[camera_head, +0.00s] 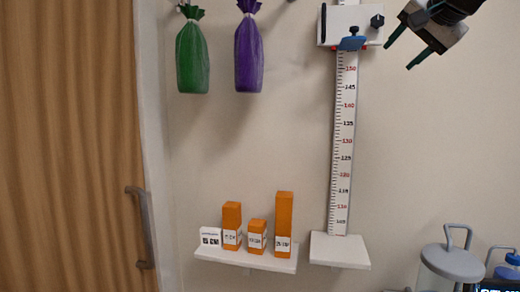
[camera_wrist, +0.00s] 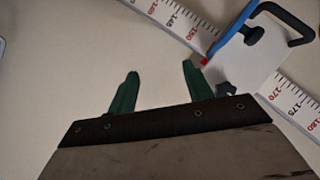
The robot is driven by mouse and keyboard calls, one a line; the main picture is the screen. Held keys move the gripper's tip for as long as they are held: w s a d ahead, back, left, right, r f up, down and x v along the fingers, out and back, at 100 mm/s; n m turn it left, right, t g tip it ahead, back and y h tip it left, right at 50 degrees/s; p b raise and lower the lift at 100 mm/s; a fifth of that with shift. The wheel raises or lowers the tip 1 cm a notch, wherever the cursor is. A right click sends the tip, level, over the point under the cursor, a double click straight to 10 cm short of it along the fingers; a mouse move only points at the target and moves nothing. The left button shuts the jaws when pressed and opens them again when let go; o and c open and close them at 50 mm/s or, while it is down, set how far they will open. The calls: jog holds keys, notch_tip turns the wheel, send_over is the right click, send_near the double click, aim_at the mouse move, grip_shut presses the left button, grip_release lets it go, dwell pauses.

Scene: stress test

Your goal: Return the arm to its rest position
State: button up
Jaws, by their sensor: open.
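My gripper (camera_head: 408,52) is at the top right in the head view, held up in front of the wall. Its two green fingers are apart with nothing between them. In the wrist view my gripper (camera_wrist: 159,85) shows the same open fingers against the bare wall. A height gauge with a white ruler (camera_head: 343,140) stands to the left of my gripper. Its white slider (camera_head: 345,20) with a blue clamp (camera_head: 352,43) is near the fingers but appears apart from them. In the wrist view the slider (camera_wrist: 250,60) is right of the right finger.
A green bag (camera_head: 192,58) and a purple bag (camera_head: 248,55) hang on the wall. Orange boxes (camera_head: 284,225) stand on a small white shelf (camera_head: 245,258). A grey-lidded container (camera_head: 452,262) is at the lower right. A wooden door (camera_head: 70,150) is at the left.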

jog(key=s+a+f+n+g, duration=0.15)
jog(key=s+f, duration=0.25)
jog(key=f, duration=0.4)
jog(key=s+a+f+n+g, duration=0.1)
jog(key=s+f+n+g, duration=0.2)
jog(key=f, duration=0.5)
jog(key=s+a+f+g, duration=0.1)
jog(key=s+f+g, duration=0.1)
jog(key=s+f, duration=0.45)
jog(key=s+a+f+n+g, duration=0.1)
jog(key=s+f+n+g, duration=0.1)
jog(key=s+f, duration=0.6)
jog(key=s+a+f+n+g+h, duration=0.1)
jog(key=s+f+n+g, duration=0.1)
jog(key=s+f, duration=0.7)
notch_tip(320, 180, down, 3)
jog(key=shift+a+f+g, duration=0.1)
jog(key=shift+a+g, duration=0.2)
jog(key=shift+g, duration=0.15)
